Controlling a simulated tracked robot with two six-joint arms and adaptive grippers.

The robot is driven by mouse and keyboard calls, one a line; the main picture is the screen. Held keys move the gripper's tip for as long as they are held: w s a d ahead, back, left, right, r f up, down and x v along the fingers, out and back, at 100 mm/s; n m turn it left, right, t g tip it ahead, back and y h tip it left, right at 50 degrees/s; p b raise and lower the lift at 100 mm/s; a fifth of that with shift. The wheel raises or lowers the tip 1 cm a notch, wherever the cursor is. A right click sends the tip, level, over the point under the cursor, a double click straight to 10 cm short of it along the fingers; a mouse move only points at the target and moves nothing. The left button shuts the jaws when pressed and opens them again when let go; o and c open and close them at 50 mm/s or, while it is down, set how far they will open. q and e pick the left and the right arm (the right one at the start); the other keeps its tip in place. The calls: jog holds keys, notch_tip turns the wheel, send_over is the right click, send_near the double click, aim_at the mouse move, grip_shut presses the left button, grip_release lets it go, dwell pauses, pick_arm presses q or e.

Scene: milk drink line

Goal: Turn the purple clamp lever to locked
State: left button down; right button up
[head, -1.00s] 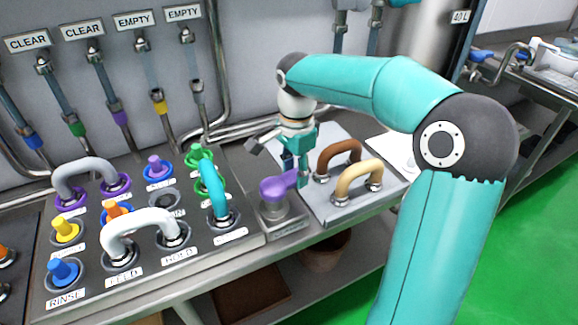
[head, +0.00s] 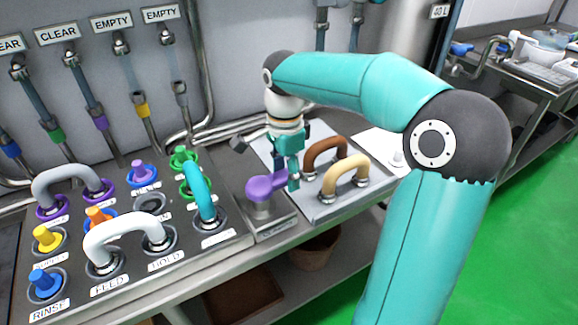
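The purple clamp lever (head: 266,187) sits on a round metal post on a small grey block, right of the valve panel. Its arm points to the right, towards my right gripper. My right gripper (head: 287,182) hangs down from its teal arm at the right end of the lever, with a teal fingertip beside that end. Whether it touches the lever or holds it between the fingers, I cannot tell. The label on the block is too small to read. My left gripper is not in view.
A panel (head: 215,247) with knobs and curved pipes, including white (head: 128,225) and teal (head: 199,190) ones, lies left of the lever. Brown (head: 325,148) and tan (head: 346,170) pipes stand close on the right on a grey plate. Hoses and pipes run along the wall behind.

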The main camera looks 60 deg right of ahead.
aim_at(285, 175)
jog(key=shift+w, duration=0.15)
notch_tip(285, 175, up, 12)
jog(key=shift+f, duration=0.1)
dwell(0.6)
dwell(0.5)
